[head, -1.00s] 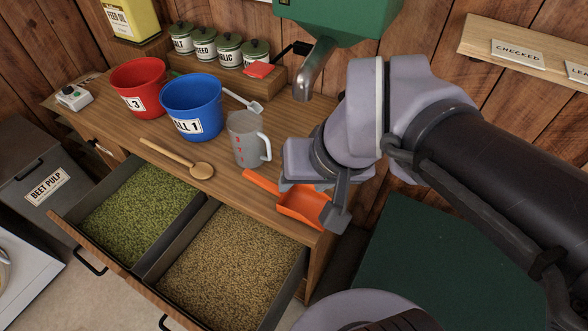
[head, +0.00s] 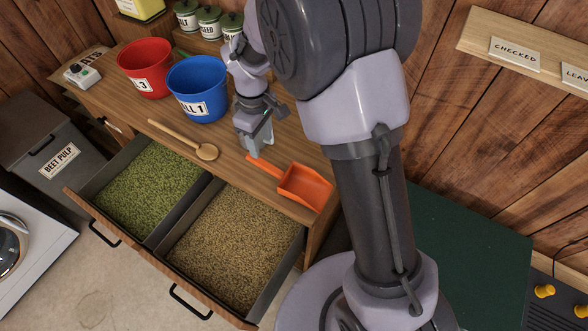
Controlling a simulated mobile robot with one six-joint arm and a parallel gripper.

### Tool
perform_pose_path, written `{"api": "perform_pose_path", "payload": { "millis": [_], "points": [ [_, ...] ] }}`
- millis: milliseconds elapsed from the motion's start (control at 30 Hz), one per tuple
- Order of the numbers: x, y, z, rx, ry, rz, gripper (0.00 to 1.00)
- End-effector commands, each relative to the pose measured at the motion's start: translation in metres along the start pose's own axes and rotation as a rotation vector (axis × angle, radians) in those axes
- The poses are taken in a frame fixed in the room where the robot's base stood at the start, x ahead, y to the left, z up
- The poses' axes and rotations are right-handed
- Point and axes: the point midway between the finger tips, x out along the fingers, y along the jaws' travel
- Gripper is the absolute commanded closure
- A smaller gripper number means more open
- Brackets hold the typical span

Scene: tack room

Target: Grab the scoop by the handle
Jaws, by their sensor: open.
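The orange scoop (head: 304,187) lies on the wooden counter near its front right edge, in the head view. Its handle (head: 263,166) points up and left from the pan. My gripper (head: 256,151) is open and points down close to the far end of the handle. Its fingers partly overlap the handle end in the picture. I cannot tell whether they touch it or how high above the counter they are.
A blue bucket (head: 197,92) and a red bucket (head: 146,68) stand left of my gripper. A wooden spoon (head: 180,137) lies at the counter's front edge. Below, an open drawer holds green pellets (head: 150,189) and grain (head: 232,236). The grey measuring jug is hidden behind my arm.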

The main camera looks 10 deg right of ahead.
Motion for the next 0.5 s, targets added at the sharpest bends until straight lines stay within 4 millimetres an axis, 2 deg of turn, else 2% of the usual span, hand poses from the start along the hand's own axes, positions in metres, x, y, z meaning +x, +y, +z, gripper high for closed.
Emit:
{"api": "perform_pose_path", "payload": {
  "millis": [33,200,500],
  "points": [
    [0.023,-0.001,0.001,0.001,-0.003,-0.003,0.54],
    [0.069,-0.001,0.001,0.003,-0.002,-0.002,0.54],
    [0.104,-0.001,0.002,0.005,-0.001,-0.002,0.54]
  ]
}}
